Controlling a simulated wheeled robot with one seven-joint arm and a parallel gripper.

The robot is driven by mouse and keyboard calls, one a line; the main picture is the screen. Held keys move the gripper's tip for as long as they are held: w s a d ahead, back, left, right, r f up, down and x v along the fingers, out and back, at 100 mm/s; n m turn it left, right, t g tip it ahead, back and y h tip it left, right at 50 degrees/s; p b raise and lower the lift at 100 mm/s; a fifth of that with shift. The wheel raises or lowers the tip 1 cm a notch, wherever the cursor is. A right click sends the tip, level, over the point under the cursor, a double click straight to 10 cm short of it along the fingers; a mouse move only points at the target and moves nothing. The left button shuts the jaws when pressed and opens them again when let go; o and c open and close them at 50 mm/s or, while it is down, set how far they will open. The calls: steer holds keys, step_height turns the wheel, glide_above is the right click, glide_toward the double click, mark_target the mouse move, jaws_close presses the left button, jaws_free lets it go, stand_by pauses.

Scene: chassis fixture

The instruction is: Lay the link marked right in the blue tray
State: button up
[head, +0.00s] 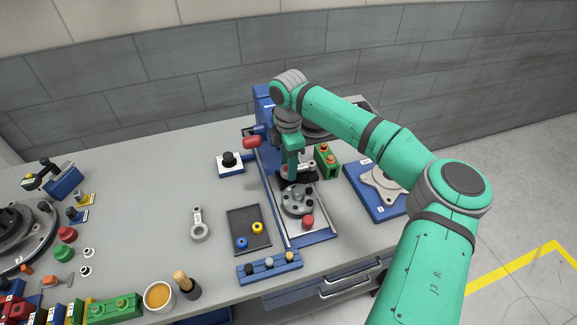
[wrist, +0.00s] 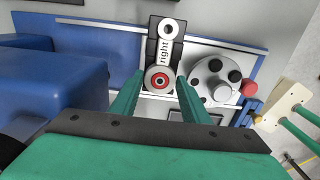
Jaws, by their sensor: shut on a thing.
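The link marked "right" (wrist: 165,50) shows in the wrist view, a pale bar with a small ring at the far end and a larger ring with a red centre at the near end. It lies over a black block on the fixture. My gripper (wrist: 159,82) is shut on the larger ring, one green finger on each side. In the head view my gripper (head: 291,175) is low over the fixture and mostly hides the link. A blue tray-like thing (head: 205,316) shows partly at the bottom edge; I cannot tell whether it is the blue tray.
A grey disc with dark holes (head: 297,200) and a red knob (head: 308,222) stand close to my gripper. A green block with orange buttons (head: 326,160) is at its right. Another link (head: 199,230) lies left of a dark tray (head: 248,222) with coloured rings.

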steer(key=shift+r, duration=0.45)
steer(key=shift+r, duration=1.35)
steer(key=shift+r, duration=0.1)
